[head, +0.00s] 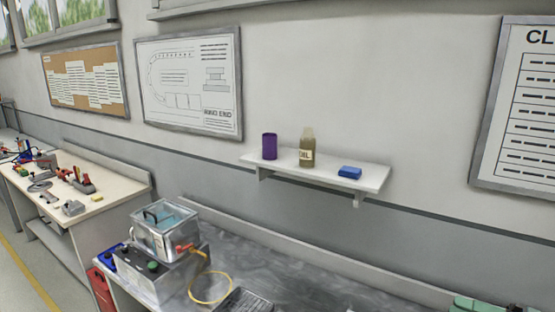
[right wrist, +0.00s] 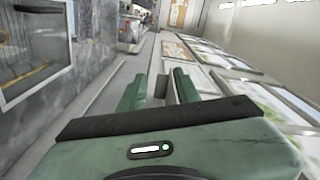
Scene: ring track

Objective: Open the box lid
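A metal box (head: 163,243) with a clear, bluish lid (head: 167,215) and a black handle on top stands on a grey unit at the left end of the metal bench. The lid looks closed. My right gripper (head: 475,303) shows only as a green part at the bottom right edge, far from the box. In the right wrist view its two green fingers (right wrist: 160,88) are apart with nothing between them, so it is open. My left gripper is in neither view.
A yellow cable (head: 210,290) loops on the metal bench (head: 290,275) beside the box. A wall shelf (head: 325,178) holds a purple can (head: 269,146), an oil bottle (head: 307,150) and a blue block (head: 349,172). A workbench (head: 110,205) with tools stands at left.

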